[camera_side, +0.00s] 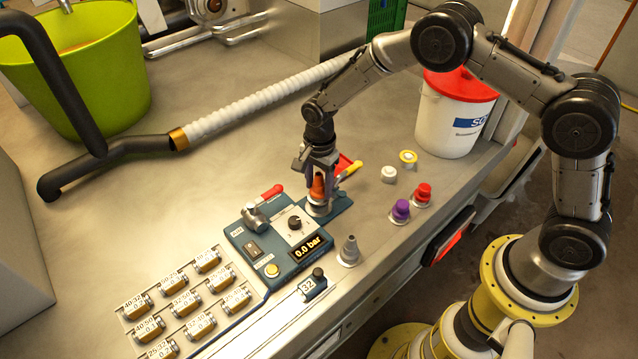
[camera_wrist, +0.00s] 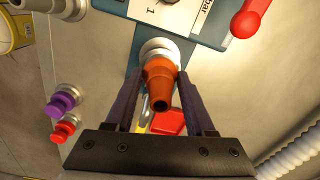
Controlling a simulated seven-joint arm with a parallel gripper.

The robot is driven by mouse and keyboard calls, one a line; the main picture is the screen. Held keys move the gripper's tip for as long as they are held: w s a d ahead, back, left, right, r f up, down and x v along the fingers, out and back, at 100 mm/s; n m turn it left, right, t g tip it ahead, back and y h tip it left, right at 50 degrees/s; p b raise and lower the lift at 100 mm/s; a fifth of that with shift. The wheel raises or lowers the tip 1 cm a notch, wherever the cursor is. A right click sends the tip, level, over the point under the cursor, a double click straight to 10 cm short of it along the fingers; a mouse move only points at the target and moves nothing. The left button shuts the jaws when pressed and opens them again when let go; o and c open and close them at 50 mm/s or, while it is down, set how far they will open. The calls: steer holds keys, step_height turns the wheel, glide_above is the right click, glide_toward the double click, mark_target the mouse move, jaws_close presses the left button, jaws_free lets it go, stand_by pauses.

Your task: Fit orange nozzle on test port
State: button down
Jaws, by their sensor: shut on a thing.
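The orange nozzle (camera_side: 318,189) stands upright between the fingers of my gripper (camera_side: 318,178), which is shut on it. In the wrist view the nozzle (camera_wrist: 160,82) shows between the two dark fingers of the gripper (camera_wrist: 161,88), its narrow open end toward the camera. Its wide end meets the pale metal ring of the test port (camera_wrist: 158,46). In the side view the test port (camera_side: 319,208) is on the blue panel's right corner, directly below the nozzle. The nozzle's lower edge is at the port; I cannot tell whether it is fully seated.
The blue control panel (camera_side: 262,233) with a 0.0 bar display lies left of the port. A yellow handle (camera_side: 352,171) is close behind the gripper.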

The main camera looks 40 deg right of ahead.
steer(key=shift+f, duration=0.6)
stand_by(0.3)
steer(key=c, duration=0.5)
jaws_free()
steer(key=shift+r, duration=5.45)
steer(key=shift+r, duration=4.55)
